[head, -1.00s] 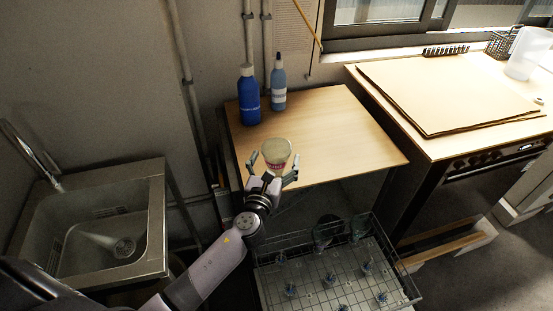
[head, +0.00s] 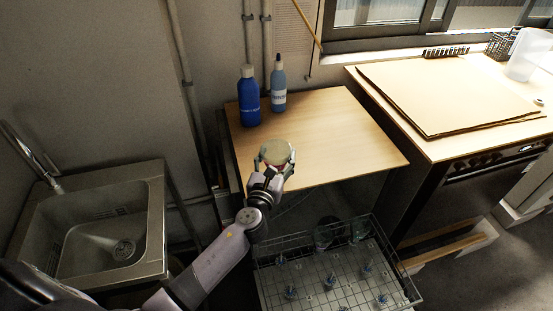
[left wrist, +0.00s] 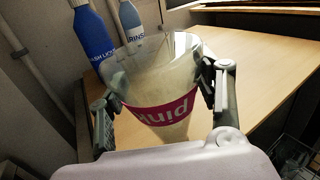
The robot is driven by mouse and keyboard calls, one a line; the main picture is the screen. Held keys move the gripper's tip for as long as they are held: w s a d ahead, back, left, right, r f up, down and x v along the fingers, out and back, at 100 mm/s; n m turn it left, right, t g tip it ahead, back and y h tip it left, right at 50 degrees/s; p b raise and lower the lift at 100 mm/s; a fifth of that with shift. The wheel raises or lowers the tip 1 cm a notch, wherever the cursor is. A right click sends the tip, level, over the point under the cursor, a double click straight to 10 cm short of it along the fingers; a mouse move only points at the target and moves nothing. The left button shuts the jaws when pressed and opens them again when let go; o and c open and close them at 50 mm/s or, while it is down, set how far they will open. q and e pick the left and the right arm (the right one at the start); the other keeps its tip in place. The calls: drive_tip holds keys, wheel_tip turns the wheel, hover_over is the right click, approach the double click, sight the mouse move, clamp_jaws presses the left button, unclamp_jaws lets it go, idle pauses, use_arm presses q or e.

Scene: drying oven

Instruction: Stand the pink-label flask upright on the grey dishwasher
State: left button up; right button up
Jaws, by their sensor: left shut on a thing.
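The pink-label flask (head: 277,152) is clear with a pale, cloudy look. It also shows in the left wrist view (left wrist: 165,112), where its pink lettering is upside down while the bottle lettering is upright; its broad end is up and its narrow end points down. My left gripper (head: 275,164) is shut on its sides, at the front part of the wooden top (head: 335,125) of the unit with the pulled-out rack, apparently the grey dishwasher. I cannot tell whether the flask touches that top. My right gripper is not in view.
A dark blue bottle (head: 249,98) and a light blue rinse bottle (head: 278,85) stand at the top's back left. The wire rack (head: 320,285) with pegs and glassware is pulled out below. A sink (head: 95,225) is at left, a board-topped counter (head: 450,95) at right. The top's right half is clear.

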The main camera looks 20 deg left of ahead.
use_arm(q)
drive_tip(key=c, duration=0.5)
drive_tip(key=shift+r, duration=0.1)
drive_tip(key=shift+r+p, duration=0.35)
drive_tip(key=shift+r, duration=0.2)
wheel_tip(320, 180, up, 8)
drive_tip(key=p, duration=0.3)
drive_tip(key=shift+f, duration=0.1)
wheel_tip(320, 180, up, 11)
drive_tip(key=p, duration=0.1)
drive_tip(key=shift+p, duration=0.45)
